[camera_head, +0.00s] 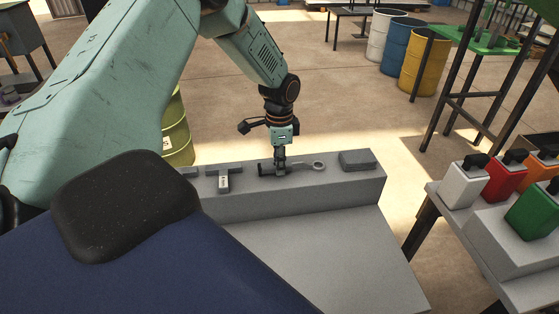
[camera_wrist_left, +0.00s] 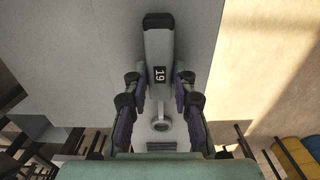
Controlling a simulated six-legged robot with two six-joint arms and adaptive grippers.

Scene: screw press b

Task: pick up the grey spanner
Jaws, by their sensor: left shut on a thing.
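The grey spanner (camera_head: 303,167) is at the top of a grey stepped bench, its ring end pointing right in the head view. My left gripper (camera_head: 280,170) comes down on it from above and is shut on its shaft. In the left wrist view the spanner (camera_wrist_left: 158,42) runs between the two fingers of my left gripper (camera_wrist_left: 158,84). A black label reading 19 shows on it, with the ring end lower down. I cannot tell whether the spanner touches the bench or is slightly above it. My right gripper is not in view.
On the grey bench (camera_head: 310,235), a grey T-shaped piece with a label (camera_head: 224,181) lies left of the spanner and a grey block (camera_head: 357,160) right of it. A side table at right holds white (camera_head: 464,186), red (camera_head: 505,180) and green (camera_head: 533,213) containers. Drums stand behind.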

